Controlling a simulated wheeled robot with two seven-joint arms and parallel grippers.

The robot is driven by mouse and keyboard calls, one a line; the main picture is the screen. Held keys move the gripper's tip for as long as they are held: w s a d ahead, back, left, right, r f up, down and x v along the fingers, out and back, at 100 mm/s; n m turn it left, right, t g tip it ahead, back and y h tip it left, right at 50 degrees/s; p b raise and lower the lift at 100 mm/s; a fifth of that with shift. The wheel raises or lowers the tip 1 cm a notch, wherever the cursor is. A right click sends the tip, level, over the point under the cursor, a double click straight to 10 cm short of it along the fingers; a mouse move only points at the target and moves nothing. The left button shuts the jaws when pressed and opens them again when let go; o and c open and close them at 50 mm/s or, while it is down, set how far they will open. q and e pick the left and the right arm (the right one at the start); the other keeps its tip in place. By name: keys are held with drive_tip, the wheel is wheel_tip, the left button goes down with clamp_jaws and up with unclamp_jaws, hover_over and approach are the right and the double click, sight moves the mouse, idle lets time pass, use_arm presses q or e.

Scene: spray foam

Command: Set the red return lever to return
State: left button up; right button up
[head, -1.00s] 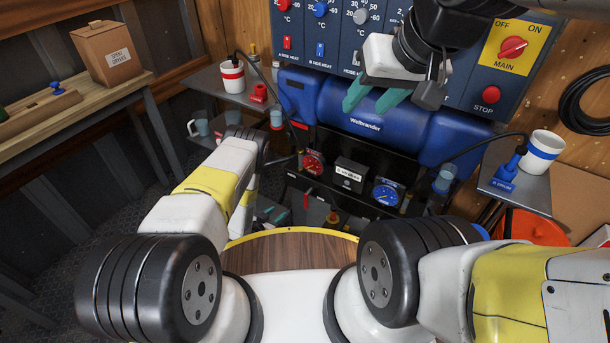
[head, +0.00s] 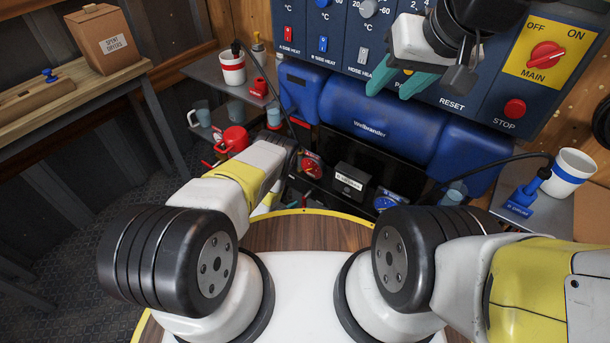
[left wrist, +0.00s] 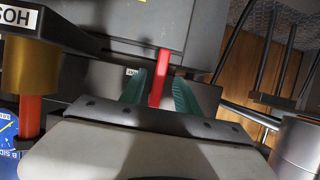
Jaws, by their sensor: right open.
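The red lever (left wrist: 158,80) shows in the left wrist view as an upright red bar below a grey box. My left gripper (left wrist: 159,95) is open, with one teal finger on each side of the lever. I cannot tell whether either finger touches it. In the head view my left forearm reaches down toward the lower front of the machine, and the left gripper and lever cannot be made out there. My right gripper (head: 399,84) is open and empty in front of the control panel (head: 480,75), above the blue drum (head: 390,120).
A red gauge (head: 312,165) and a blue gauge (head: 386,199) flank a black labelled box (head: 351,180). Mugs stand on side shelves: red-striped (head: 232,68) at left, blue-striped (head: 567,172) at right. A red can (head: 232,140) is beside my left forearm. A brass-coloured fitting (left wrist: 32,70) is left of my left gripper.

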sight(303, 206)
use_arm(q)
drive_tip(key=shift+x, duration=1.85)
clamp_jaws()
